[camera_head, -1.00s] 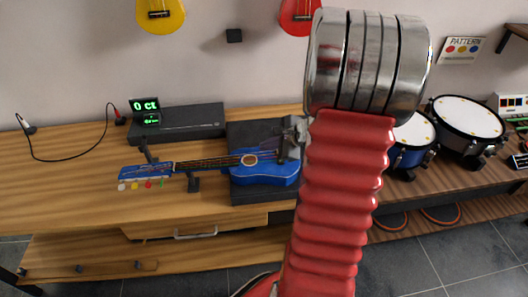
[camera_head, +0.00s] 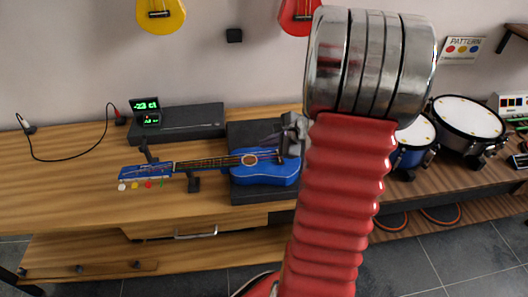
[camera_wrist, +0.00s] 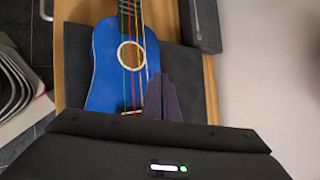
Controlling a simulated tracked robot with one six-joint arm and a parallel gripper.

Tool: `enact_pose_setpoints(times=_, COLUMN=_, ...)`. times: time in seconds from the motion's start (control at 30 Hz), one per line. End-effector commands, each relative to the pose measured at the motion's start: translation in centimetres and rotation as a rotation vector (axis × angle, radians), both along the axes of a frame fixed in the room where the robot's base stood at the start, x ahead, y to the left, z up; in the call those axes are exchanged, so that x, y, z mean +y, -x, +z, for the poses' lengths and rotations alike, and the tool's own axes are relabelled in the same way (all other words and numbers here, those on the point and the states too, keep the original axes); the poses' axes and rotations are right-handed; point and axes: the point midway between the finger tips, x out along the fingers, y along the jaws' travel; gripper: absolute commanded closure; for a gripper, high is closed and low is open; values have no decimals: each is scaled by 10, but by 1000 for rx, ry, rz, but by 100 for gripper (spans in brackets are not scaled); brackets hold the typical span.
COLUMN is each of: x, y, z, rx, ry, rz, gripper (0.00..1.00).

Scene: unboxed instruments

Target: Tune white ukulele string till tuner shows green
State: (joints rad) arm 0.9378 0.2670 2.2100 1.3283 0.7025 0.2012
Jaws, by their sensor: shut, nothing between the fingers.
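The blue ukulele (camera_head: 270,172) lies face up with its headstock (camera_head: 140,172) to the left. White (camera_head: 122,187), yellow (camera_head: 135,186), red (camera_head: 148,185) and green (camera_head: 162,183) pegs line the headstock's near edge. The tuner display (camera_head: 146,105) reads about -23 ct in green; a smaller screen below it is too small to read. My gripper (camera_head: 266,140) is over the body end of the ukulele, well away from the pegs. In the wrist view the dark fingers of my gripper (camera_wrist: 162,80) are shut and empty, beside the strings below the sound hole. Contact with the strings cannot be told.
A dark mat (camera_head: 240,193) lies under the ukulele's body. A black box (camera_head: 185,122) stands behind the neck, and a cable (camera_head: 70,160) lies at the left. Drums (camera_head: 466,117) stand to the right beyond my arm. The left front bench is mostly clear.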

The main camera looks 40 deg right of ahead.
Motion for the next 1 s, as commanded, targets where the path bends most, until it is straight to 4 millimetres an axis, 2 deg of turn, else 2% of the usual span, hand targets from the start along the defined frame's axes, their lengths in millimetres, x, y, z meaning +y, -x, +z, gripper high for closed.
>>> enact_pose_setpoints(times=0.27, x=0, y=0, z=2, rx=0, ry=1, rz=1, gripper=100)
enact_pose_setpoints(times=1.0, x=0, y=0, z=50, rx=-1, ry=1, rz=0, gripper=100)
